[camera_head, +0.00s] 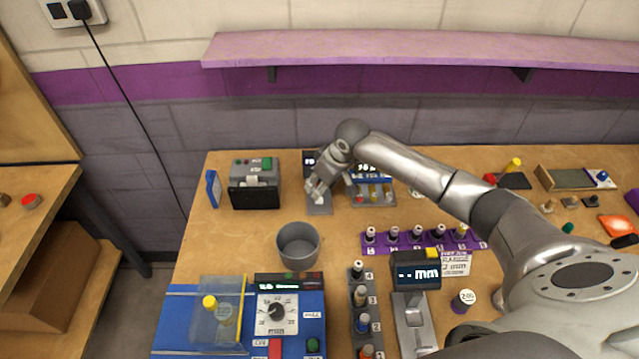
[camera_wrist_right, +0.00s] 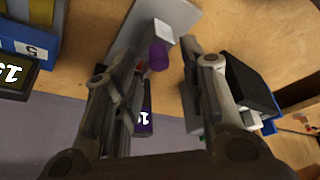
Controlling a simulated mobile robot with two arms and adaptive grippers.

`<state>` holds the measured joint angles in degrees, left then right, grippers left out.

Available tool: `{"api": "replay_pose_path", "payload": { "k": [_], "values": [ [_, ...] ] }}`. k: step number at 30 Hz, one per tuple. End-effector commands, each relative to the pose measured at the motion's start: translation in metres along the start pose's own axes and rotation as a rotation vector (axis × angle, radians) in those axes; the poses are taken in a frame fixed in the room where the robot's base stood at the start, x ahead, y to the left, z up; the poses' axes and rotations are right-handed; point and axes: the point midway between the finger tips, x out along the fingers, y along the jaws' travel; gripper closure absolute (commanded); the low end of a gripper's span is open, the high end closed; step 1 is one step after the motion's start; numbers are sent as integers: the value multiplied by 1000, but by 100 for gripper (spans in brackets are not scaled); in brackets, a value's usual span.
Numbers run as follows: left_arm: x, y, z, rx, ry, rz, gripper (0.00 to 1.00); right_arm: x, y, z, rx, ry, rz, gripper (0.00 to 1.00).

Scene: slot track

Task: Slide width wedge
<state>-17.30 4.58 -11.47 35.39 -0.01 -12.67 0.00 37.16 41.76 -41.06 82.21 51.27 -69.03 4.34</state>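My right gripper (camera_head: 322,188) reaches down over a small gauge at the back of the workbench, left of the blue rack. The gauge has a dark display (camera_head: 310,158) and a grey base plate (camera_head: 320,209). In the right wrist view the grey plate (camera_wrist_right: 176,16) carries a white block (camera_wrist_right: 163,32) and a purple knob (camera_wrist_right: 158,56). The right gripper (camera_wrist_right: 158,62) is open, with a finger on each side of the knob; whether either touches it is unclear. I cannot tell for certain which part is the width wedge. My left gripper is not in view.
A black boxy device (camera_head: 254,185) stands left of the gauge, and a blue rack (camera_head: 373,190) is close on its right. A grey cup (camera_head: 298,246) stands in front. A purple peg rack (camera_head: 400,242) and a mm gauge (camera_head: 416,273) are nearer.

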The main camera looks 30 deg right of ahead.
Motion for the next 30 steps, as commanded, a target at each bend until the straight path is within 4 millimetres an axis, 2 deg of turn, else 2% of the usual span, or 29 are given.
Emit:
{"api": "replay_pose_path", "payload": {
  "k": [6,14,17,24,30],
  "values": [
    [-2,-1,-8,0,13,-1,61,13,0,0,0,0,1,61],
    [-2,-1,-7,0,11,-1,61,15,0,0,-1,1,2,61],
    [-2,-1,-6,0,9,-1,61,15,0,0,-1,1,2,70],
    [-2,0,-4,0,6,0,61,14,0,0,-1,1,2,100],
    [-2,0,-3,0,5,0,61,14,0,0,0,1,2,100]
  ]
}}
